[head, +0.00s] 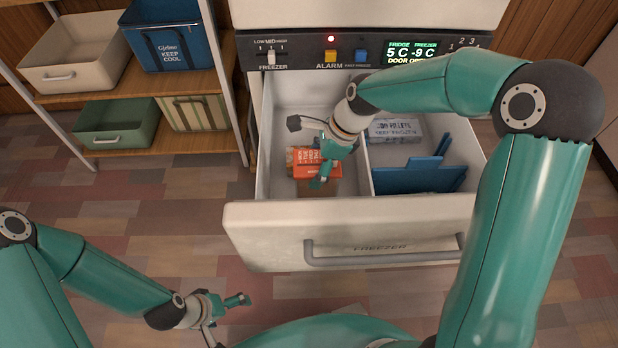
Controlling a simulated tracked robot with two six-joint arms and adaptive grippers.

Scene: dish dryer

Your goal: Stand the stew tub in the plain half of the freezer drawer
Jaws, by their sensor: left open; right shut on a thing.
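The freezer drawer (262,228) is pulled open. A divider splits it into a plain left half (279,175) and a right half with blue upright partitions. An orange-topped item (302,171), apparently the stew tub, is low in the plain half, near the drawer front. My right gripper (322,170) reaches down into this half and is shut on it; the fingers partly cover it. I cannot tell whether its base touches the drawer floor. My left gripper (226,317) is open and empty, in front of the drawer at the lower left.
Blue partitions (418,178) and a pale frozen packet (394,130) fill much of the right half. A shelf at left holds a cream bin (75,75), a blue cool bag (172,52) and a green bin (115,122).

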